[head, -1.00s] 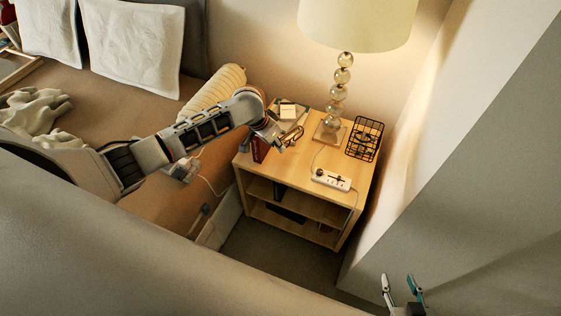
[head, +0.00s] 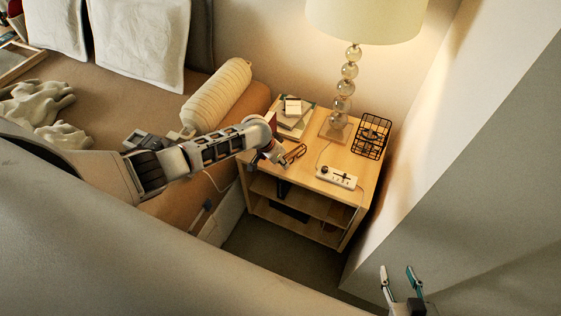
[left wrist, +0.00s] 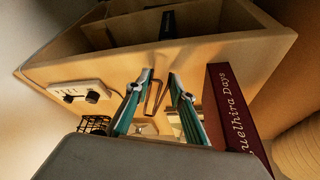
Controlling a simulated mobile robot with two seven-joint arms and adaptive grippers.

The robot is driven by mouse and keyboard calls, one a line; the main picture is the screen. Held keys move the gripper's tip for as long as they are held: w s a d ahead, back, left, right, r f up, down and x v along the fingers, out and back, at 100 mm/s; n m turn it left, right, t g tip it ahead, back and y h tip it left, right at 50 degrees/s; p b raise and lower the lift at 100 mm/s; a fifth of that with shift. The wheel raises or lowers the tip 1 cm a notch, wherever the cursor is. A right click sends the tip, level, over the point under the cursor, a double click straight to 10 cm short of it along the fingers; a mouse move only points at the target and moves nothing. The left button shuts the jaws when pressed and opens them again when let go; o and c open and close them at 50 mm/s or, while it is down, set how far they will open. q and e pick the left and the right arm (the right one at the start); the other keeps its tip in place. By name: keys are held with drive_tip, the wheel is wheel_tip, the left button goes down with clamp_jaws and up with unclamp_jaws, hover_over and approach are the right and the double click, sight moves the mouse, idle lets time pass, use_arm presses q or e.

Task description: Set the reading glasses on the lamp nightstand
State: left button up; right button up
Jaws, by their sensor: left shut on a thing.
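The reading glasses (head: 296,152) have a thin brown frame and show at the tip of my left gripper (head: 283,161). In the left wrist view the glasses (left wrist: 154,97) lie between the two teal-lined fingers (left wrist: 160,80), which are shut on them. The lamp nightstand (head: 364,167) is light wood with open shelves. The glasses are over its top at the front left; I cannot tell whether they touch it. The lamp (head: 349,72) stands at the back. My right gripper (head: 398,270) is open and empty at the bottom right, away from the nightstand.
A power strip (head: 336,177) lies near the front right edge. A black wire basket (head: 371,136) stands at the right, and stacked books (head: 295,120) lie at the back left. A dark red book (left wrist: 232,115) stands close beside the left fingers. Bare wood shows between glasses and strip.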

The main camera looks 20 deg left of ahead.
use_arm(q)
drive_tip(key=shift+f, duration=0.2)
drive_tip(key=o, duration=0.9)
drive_tip(key=shift+o, duration=0.3)
use_arm(e)
drive_tip(key=shift+d+f, duration=0.15)
drive_tip(key=shift+f, duration=0.1)
drive_tip(key=shift+s, duration=0.1)
